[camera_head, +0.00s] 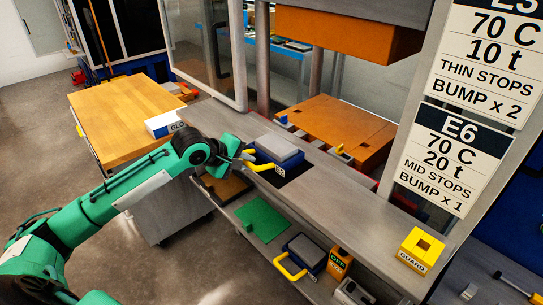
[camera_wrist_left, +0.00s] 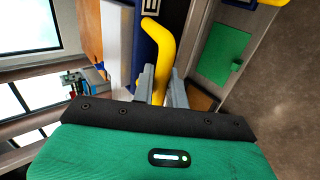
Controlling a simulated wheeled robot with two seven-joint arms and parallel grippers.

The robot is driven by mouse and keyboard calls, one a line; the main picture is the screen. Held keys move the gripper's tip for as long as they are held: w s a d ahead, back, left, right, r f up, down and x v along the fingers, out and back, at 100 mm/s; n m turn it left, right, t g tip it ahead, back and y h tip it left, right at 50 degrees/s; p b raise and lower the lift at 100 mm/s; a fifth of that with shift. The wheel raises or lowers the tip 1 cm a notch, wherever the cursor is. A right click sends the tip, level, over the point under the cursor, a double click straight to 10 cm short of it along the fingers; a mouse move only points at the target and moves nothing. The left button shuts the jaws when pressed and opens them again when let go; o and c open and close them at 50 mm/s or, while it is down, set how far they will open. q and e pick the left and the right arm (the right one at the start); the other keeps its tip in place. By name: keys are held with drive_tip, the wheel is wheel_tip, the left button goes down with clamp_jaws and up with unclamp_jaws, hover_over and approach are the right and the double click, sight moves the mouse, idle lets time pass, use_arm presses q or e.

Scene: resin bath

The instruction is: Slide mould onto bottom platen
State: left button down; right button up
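The mould (camera_head: 277,149), a blue block with a grey top and a yellow handle, sits on the grey bench in front of the press. The bottom platen (camera_head: 352,124) is the orange slab behind it, inside the press; a gap separates the two. My left gripper (camera_head: 248,160) is at the mould's handle. In the left wrist view the grey fingers (camera_wrist_left: 160,88) lie on both sides of the yellow handle (camera_wrist_left: 161,50), seemingly closed on it. The mould's blue body shows only partly there. My right gripper is out of view.
The orange upper platen (camera_head: 345,37) hangs above. A second mould (camera_head: 306,249) with a yellow handle and a green plate (camera_head: 263,219) lie on the lower shelf. A yellow GUARD block (camera_head: 420,251) stands on the bench's right. A wooden table (camera_head: 125,117) is at left.

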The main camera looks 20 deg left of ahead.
sight(267, 149)
use_arm(q)
drive_tip(key=shift+w+d+r+p, duration=0.1)
drive_tip(key=shift+w+d+p, duration=0.25)
drive_tip(key=shift+w+p, duration=0.35)
drive_tip(key=shift+w+d+p, duration=0.3)
drive_tip(key=shift+w+p, duration=0.1)
drive_tip(key=shift+w, duration=0.5)
drive_tip(key=shift+w+d+r+p, duration=0.1)
drive_tip(key=shift+w+d+p, duration=0.25)
drive_tip(key=shift+w+p, duration=0.35)
drive_tip(key=shift+w+d+f+p, duration=0.1)
drive_tip(key=shift+w+d+p, duration=0.15)
drive_tip(key=shift+w, duration=0.55)
drive_tip(key=shift+w+d+f+p, duration=0.15)
drive_tip(key=shift+w+d, duration=0.2)
drive_tip(key=shift+w, duration=0.4)
drive_tip(key=shift+w+r, duration=0.1)
